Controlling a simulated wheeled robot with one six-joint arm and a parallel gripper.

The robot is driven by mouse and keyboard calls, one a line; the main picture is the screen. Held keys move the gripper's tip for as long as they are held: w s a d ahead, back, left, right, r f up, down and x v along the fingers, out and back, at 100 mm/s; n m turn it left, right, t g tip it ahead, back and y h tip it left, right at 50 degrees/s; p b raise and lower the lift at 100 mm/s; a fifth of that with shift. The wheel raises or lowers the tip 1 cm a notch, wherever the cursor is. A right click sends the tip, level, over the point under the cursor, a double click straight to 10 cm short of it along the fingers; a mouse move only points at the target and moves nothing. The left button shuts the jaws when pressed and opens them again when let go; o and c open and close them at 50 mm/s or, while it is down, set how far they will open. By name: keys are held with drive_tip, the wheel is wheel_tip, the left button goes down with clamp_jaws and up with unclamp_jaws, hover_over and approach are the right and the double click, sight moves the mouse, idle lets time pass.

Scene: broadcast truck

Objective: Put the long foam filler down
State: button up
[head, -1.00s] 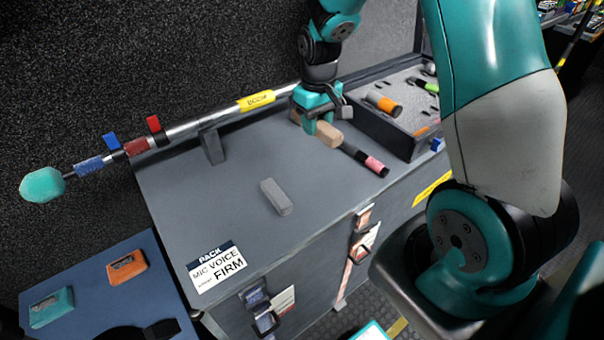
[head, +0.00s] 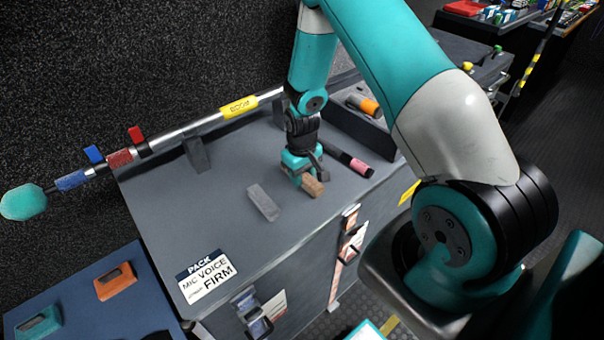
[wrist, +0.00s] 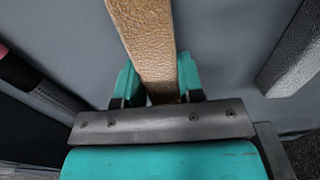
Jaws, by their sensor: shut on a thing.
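The long foam filler is a tan, rough-faced block (head: 312,187), low over the grey case top (head: 235,235). My gripper (head: 301,175) is shut on it, pointing down. In the wrist view the tan block (wrist: 147,45) runs up the picture between my teal fingers (wrist: 157,88). Whether its underside touches the top I cannot tell; my gripper hides part of it. A shorter grey block (head: 263,203) lies on the top just left of my gripper, apart from it; it also shows at the right of the wrist view (wrist: 295,50).
A black microphone with a pink band (head: 350,158) lies right of my gripper. Behind it is an open foam-lined compartment holding an orange-and-black microphone (head: 363,104). A boom pole (head: 185,131) rests along the back on a grey support (head: 197,153).

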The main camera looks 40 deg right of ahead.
drive_tip(key=o, duration=0.9)
drive_tip(key=shift+f, duration=0.1)
drive_tip(key=shift+r, duration=0.55)
wheel_tip(320, 180, up, 12)
drive_tip(key=f+b, duration=0.1)
drive_tip(key=s+a+r+n+y, duration=0.15)
drive_tip(key=s+a+r, duration=0.25)
drive_tip(key=a+r, duration=0.55)
drive_tip(key=s+a+r+n+y, duration=0.1)
drive_tip(key=s+a+r, duration=0.2)
drive_tip(key=s, duration=0.3)
drive_tip(key=s+a+r+n, duration=0.2)
drive_tip(key=s+a+r, duration=0.1)
drive_tip(key=s+a, duration=0.2)
drive_tip(key=s+a+r+n+y, duration=0.1)
drive_tip(key=s+a+r+n, duration=0.1)
drive_tip(key=s+a+r, duration=0.2)
drive_tip(key=shift+s+a+y, duration=0.2)
drive_tip(key=shift+s, duration=0.65)
drive_tip(key=shift+s+a+y, duration=0.15)
drive_tip(key=shift+s+a, duration=0.05)
drive_tip(key=shift+s, duration=0.65)
